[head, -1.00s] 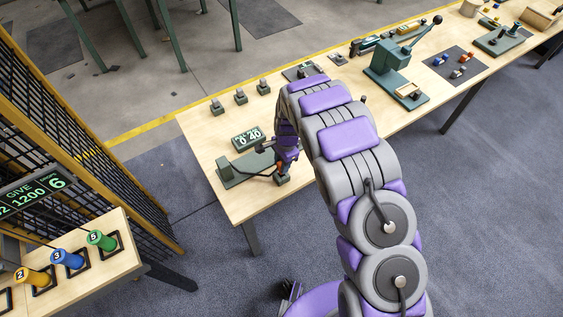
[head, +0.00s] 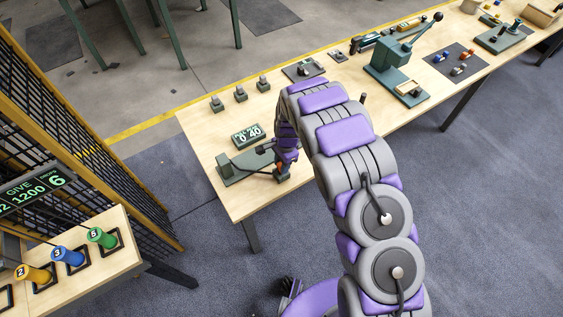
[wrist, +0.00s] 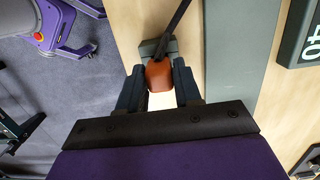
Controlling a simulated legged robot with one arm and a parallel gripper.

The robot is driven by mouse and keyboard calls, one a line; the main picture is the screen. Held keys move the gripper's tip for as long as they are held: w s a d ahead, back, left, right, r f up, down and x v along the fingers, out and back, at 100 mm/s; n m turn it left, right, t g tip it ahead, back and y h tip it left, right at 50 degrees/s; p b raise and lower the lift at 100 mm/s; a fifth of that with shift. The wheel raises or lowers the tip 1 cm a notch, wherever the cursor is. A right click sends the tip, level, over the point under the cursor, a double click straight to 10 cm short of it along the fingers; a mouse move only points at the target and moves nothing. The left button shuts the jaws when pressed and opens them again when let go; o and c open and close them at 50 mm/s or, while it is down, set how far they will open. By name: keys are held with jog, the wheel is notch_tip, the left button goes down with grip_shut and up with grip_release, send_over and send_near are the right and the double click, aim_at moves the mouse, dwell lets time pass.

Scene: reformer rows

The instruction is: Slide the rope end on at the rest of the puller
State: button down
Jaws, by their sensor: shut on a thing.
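The puller (head: 240,165) is a long green-grey plate on the near left end of the wooden table; its plate also shows in the wrist view (wrist: 235,60). My gripper (head: 283,165) is at the plate's right end. In the wrist view, my gripper (wrist: 160,85) has its two dark fingers on either side of an orange-brown rope end (wrist: 159,74). A dark rope (wrist: 175,28) runs from it toward the top. A small grey block (wrist: 150,48) lies just beyond the rope end. Whether the rope end touches this block I cannot tell.
A display reading 40 (head: 246,136) stands behind the puller. Several small grey weights (head: 240,93) line the table's back edge. A green lever press (head: 395,65) stands further right. A separate table with coloured spools (head: 70,257) is at lower left.

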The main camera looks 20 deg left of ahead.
jog(key=shift+f, duration=0.75)
jog(key=c, duration=0.7)
grip_release()
jog(key=shift+r, duration=0.1)
notch_tip(320, 180, up, 17)
jog(key=w+d+p, duration=0.1)
jog(key=p, duration=0.1)
jog(key=shift+w+d, duration=0.15)
jog(key=shift+w, duration=0.25)
